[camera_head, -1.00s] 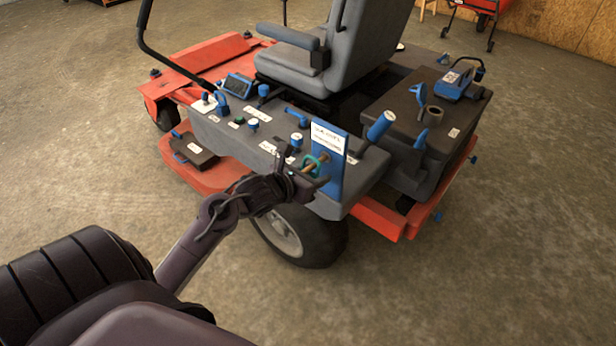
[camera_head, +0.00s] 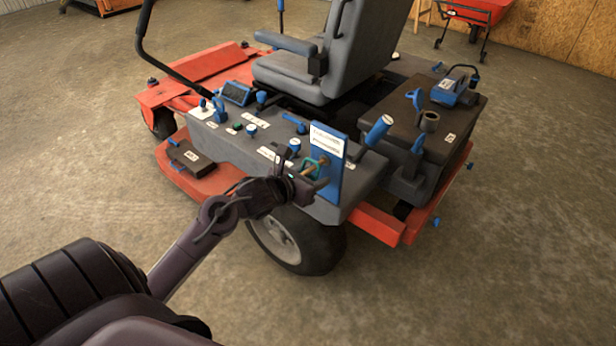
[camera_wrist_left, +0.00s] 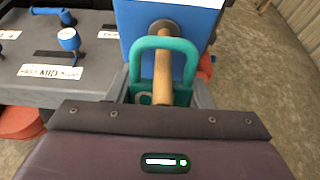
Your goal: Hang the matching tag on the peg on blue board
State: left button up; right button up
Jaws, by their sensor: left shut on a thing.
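A blue board (camera_head: 333,178) with a white label at its top stands upright on the mower's grey side console. A wooden peg sticks out of it and also shows in the left wrist view (camera_wrist_left: 163,68). My left gripper (camera_head: 309,186) is at the board's face, shut on a teal tag (camera_wrist_left: 190,60) with an open loop. In the left wrist view the loop appears to be around the peg, with its top bar crossing over the peg. The tag's lower part is hidden by the gripper. The label's writing is too small to read. My right gripper is out of view.
The red mower has a grey seat (camera_head: 292,72) behind the console. Blue knobs and levers, including a thick blue lever (camera_head: 378,130), stand close to the board. A blue box (camera_head: 450,92) lies on the dark rear housing. Concrete floor at the front is clear.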

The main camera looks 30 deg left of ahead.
pick_arm(q)
jog(key=shift+w+f, duration=0.1)
jog(key=shift+w, duration=0.05)
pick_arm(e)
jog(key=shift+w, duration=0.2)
pick_arm(q)
jog(key=o, duration=1)
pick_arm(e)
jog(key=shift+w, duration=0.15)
pick_arm(q)
jog(key=shift+v, duration=4.05)
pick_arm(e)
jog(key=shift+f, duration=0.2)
